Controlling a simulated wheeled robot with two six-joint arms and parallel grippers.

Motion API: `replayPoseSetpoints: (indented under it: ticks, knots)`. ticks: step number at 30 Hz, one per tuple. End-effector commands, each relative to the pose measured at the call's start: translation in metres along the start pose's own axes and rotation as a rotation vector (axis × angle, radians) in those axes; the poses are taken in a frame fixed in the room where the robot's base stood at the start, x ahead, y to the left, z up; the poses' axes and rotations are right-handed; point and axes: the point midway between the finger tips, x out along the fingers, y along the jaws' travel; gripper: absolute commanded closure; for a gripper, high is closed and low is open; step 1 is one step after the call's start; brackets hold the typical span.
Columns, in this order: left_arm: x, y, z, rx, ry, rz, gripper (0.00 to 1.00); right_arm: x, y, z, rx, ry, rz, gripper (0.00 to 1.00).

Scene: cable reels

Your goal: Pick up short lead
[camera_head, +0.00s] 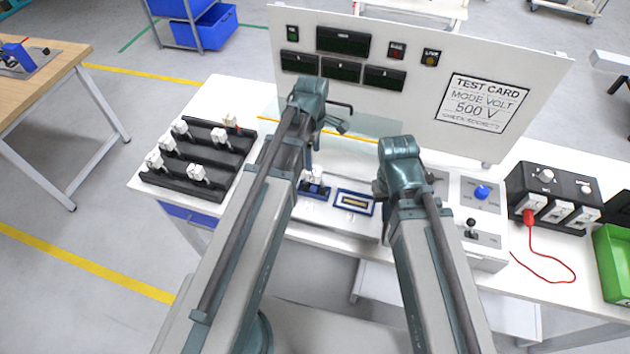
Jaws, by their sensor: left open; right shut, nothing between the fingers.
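A red lead (568,281) lies curled on the right of the white bench. Its red plug (530,217) sits at the front of a black instrument box (556,187). I cannot tell whether this is the short lead; no other loose lead shows clearly. My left gripper (341,117) is over the middle of the bench in front of the panel, its fingers apart and nothing seen between them. It is well left of the red lead. My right arm ends over the bench left of the grey control box; its fingers are hidden behind its own wrist.
A black rack (188,183) with several white connectors stands at the bench's left. An upright panel (420,95) with a test card (485,102) closes off the back. The grey control box (484,250) and a green bin (612,262) are to the right. A blue-framed part (354,201) lies centrally.

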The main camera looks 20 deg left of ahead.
Motion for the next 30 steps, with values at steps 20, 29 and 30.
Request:
replayPoseSetpoints:
  ticks: [20, 29, 30]
  knots:
    - [0.075, 0.0, 0.0, 0.002, 0.0, 0.0, 0.22, 0.074, -0.006, -0.004, -0.014, 0.001, 0.003, 1.0]
    - [0.088, 0.002, 0.001, 0.002, 0.0, 0.0, 0.22, 0.088, -0.008, -0.005, -0.014, 0.001, 0.003, 1.0]
    - [0.093, 0.003, 0.001, 0.002, 0.0, 0.0, 0.22, 0.092, -0.008, -0.005, -0.013, 0.001, 0.003, 1.0]
